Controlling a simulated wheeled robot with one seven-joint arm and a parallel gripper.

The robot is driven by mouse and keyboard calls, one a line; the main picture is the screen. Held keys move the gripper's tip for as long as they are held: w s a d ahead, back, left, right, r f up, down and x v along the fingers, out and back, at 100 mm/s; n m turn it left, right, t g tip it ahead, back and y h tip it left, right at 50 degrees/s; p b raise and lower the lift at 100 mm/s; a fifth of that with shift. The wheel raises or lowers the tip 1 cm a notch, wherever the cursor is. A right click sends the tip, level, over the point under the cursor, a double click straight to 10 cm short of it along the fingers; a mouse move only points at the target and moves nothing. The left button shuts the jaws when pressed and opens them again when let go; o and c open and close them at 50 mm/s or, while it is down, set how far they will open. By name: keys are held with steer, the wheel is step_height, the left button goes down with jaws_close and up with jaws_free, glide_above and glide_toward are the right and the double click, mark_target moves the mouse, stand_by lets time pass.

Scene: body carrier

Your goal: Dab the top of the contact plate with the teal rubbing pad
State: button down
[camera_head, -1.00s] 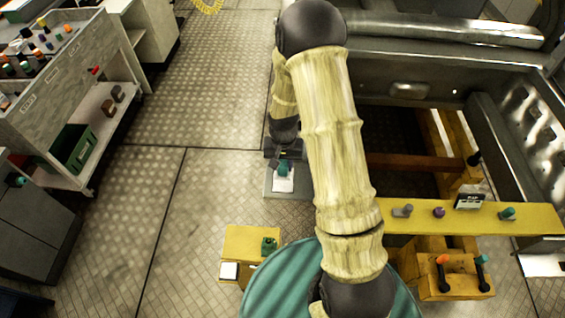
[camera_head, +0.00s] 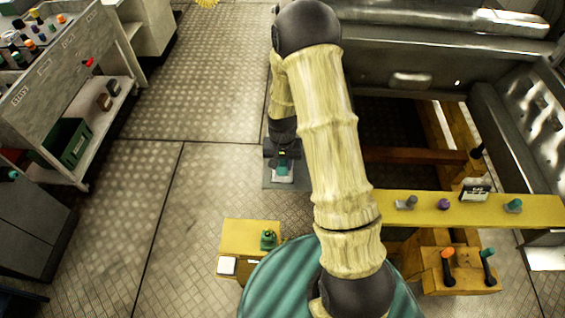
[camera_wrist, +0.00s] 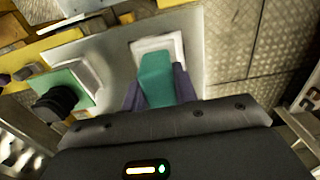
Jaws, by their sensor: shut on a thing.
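My gripper (camera_wrist: 160,95) is shut on the teal rubbing pad (camera_wrist: 157,78), which sticks out between its dark fingers. In the head view, my gripper (camera_head: 282,155) is left of my arm, with the teal pad (camera_head: 282,168) below it. A white square plate (camera_head: 283,178), apparently the contact plate, lies on a grey panel (camera_head: 272,182) there. In the wrist view, the pad overlaps this white plate (camera_wrist: 172,42) and hides its middle. I cannot tell whether the pad touches it.
In the wrist view, a green piece with a black knob (camera_wrist: 55,102) stands left of the pad. A yellow beam (camera_head: 475,207) lies right of my arm. A shelf cart (camera_head: 80,120) stands left; floor between is clear.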

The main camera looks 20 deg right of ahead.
steer(key=shift+f+b, duration=0.45)
steer(key=shift+f, duration=0.15)
steer(key=shift+s+a+r, duration=0.2)
steer(key=shift+s, duration=0.4)
steer(key=shift+w, duration=0.15)
steer(key=shift+w+d+f, duration=0.1)
steer(key=shift+w+d, duration=0.1)
steer(key=shift+w, duration=0.3)
steer(key=shift+w+d, duration=0.2)
steer(key=shift+w, duration=0.3)
steer(key=shift+s, duration=0.15)
steer(key=shift+s+a+f, duration=0.1)
steer(key=shift+s+a, duration=0.1)
steer(key=shift+s, duration=0.3)
steer(key=shift+s+a, duration=0.2)
steer(key=shift+s, duration=0.3)
